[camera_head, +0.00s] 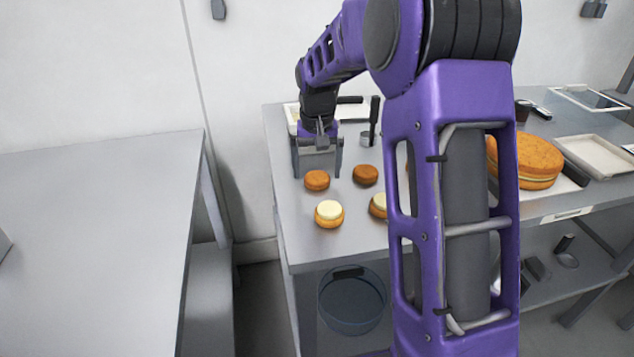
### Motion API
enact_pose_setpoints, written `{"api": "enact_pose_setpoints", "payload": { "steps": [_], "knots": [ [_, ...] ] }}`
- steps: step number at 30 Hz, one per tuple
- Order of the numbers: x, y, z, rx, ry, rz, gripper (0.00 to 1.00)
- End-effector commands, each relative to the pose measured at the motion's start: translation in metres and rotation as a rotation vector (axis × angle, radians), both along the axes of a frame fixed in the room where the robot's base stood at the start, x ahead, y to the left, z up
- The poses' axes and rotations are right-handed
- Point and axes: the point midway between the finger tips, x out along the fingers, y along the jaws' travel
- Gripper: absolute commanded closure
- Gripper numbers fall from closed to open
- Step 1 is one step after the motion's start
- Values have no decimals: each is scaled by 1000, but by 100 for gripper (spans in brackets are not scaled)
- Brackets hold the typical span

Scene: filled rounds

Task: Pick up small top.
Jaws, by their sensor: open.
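A small top (317,181), a plain brown round, lies on the steel table just in front of and below my gripper. Another small top (365,174) lies to its right. My gripper (317,171) points down, open and apparently empty, with its fingers spread to the left and right of the first top's far side. I cannot tell the exact height of the fingertips above the table. Two small rounds with pale cream on them, one at the front (329,214) and one partly behind my arm (379,206), sit nearer the table's front edge.
A large filled cake (530,160) stands on the right, partly hidden by my arm. A pale tray (600,155) lies beyond it. A dark-handled tool (374,118) stands behind the tops. A bare steel table (95,230) is at the left, across a gap.

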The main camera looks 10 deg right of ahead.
Motion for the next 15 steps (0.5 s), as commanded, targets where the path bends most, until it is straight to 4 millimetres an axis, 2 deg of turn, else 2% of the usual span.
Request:
{"api": "enact_pose_setpoints", "payload": {
  "steps": [1,3,10,15],
  "knots": [
    [0,0,-10,0,2,0,0],
    [1,0,-15,0,1,1,0],
    [2,0,-15,0,-1,1,2],
    [1,0,-15,0,0,1,32]
  ]
}}
